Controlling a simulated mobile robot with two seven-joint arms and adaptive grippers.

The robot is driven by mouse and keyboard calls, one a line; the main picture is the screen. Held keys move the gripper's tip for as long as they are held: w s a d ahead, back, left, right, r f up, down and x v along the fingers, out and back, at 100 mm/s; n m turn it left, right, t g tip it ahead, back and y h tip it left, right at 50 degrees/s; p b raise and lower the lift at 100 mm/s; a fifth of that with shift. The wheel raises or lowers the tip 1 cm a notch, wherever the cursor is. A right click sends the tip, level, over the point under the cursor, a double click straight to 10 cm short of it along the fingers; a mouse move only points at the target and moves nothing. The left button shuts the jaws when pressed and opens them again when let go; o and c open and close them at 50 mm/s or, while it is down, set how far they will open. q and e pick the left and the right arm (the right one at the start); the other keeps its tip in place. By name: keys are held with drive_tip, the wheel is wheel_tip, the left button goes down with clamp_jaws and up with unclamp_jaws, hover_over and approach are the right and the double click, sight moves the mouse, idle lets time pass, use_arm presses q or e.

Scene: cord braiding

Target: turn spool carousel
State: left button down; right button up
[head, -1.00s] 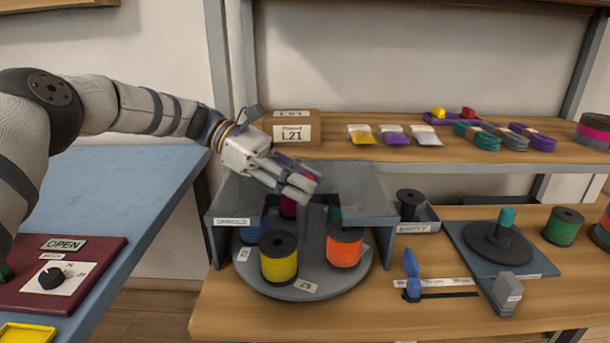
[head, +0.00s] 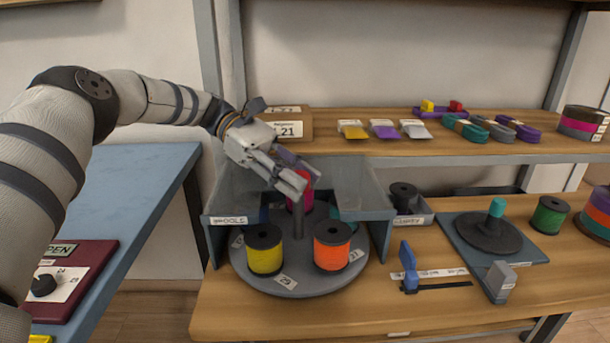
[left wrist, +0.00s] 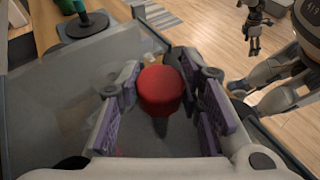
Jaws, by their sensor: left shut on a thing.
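The grey spool carousel (head: 303,290) sits on the lower shelf. A yellow spool (head: 264,257) and an orange spool (head: 332,255) stand at its front. A magenta spool (head: 300,197) is behind the centre post, and blue and teal spools are mostly hidden. My left gripper (head: 299,181) is over the carousel centre. In the left wrist view my left gripper (left wrist: 163,98) has its purple-padded fingers on either side of a round red knob (left wrist: 162,88), shut on it. The fingers largely hide the knob in the head view. My right gripper (left wrist: 254,28) appears small and dark over the floor.
Clear panels (head: 350,185) flank the carousel closely. A box labelled L21 (head: 290,129) and cords are on the upper shelf. A bin with a black spool (head: 405,198), a blue-handled slider (head: 408,262) and a teal-topped stand (head: 487,238) stand right.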

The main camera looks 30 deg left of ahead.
use_arm(q)
drive_tip(key=shift+f, duration=0.2)
drive_tip(key=c, duration=1.1)
unclamp_jaws()
drive_tip(key=shift+d, duration=0.1)
drive_tip(key=shift+r, duration=0.1)
wheel_tip(320, 180, up, 10)
